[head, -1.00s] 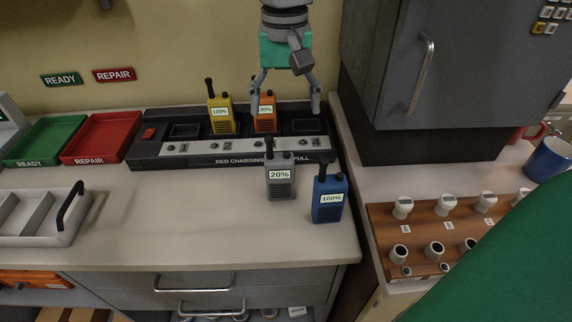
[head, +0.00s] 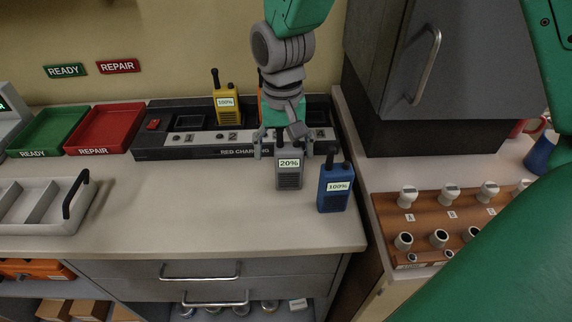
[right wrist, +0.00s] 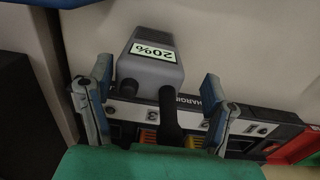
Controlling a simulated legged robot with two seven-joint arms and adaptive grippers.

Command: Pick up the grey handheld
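The grey handheld (head: 289,172) with a 20% label stands upright on the counter in front of the charger. My right gripper (head: 283,150) is above and behind it, with its fingers spread to either side of its top. In the right wrist view the grey handheld (right wrist: 150,62) lies between the two open fingers of my right gripper (right wrist: 155,95), with a gap on both sides. Its antenna points toward the palm. My left gripper does not show.
A blue handheld (head: 333,190) labelled 100% stands close to the right of the grey one. The charging rack (head: 160,152) is behind, with a yellow handheld (head: 227,104) in it. A red tray (head: 105,128), a green tray (head: 50,131) and a grey organiser (head: 75,219) are left. The counter's front middle is clear.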

